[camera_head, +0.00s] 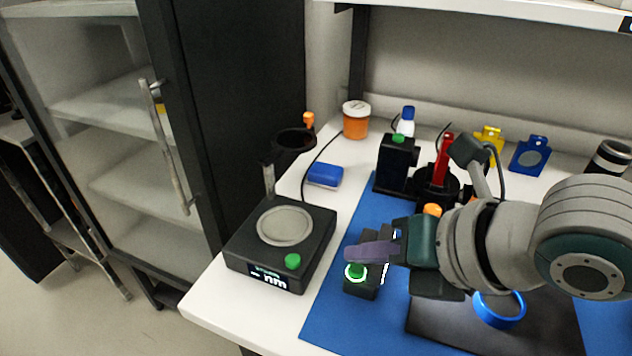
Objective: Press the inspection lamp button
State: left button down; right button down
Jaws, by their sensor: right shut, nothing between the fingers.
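A small black box (362,289) stands on the blue mat near its left edge. On top is a green button (356,271) with a bright glowing green ring, probably the inspection lamp button. My right gripper (352,254) reaches in from the right and is shut and empty. Its purplish fingertips are right over the box, just behind the button in the picture; I cannot tell whether they touch it. They hide the back of the box. A grey lamp head (468,151) on a bent stand shows behind my right arm. My left gripper is out of view.
A black instrument (244,245) with a round plate, a display and its own green button (292,261) stands left. A black block (396,164) with a green top button is behind. A blue ring (499,309) lies on a dark pad. A blue box (324,175) lies on the bench.

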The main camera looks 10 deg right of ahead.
jog(key=shift+f, duration=0.1)
jog(key=shift+f, duration=0.4)
jog(key=shift+f+b, duration=0.35)
jog(key=shift+b, duration=0.2)
dwell(0.4)
jog(key=shift+r+p, duration=0.75)
jog(key=shift+p, duration=0.15)
jog(key=shift+r, duration=0.1)
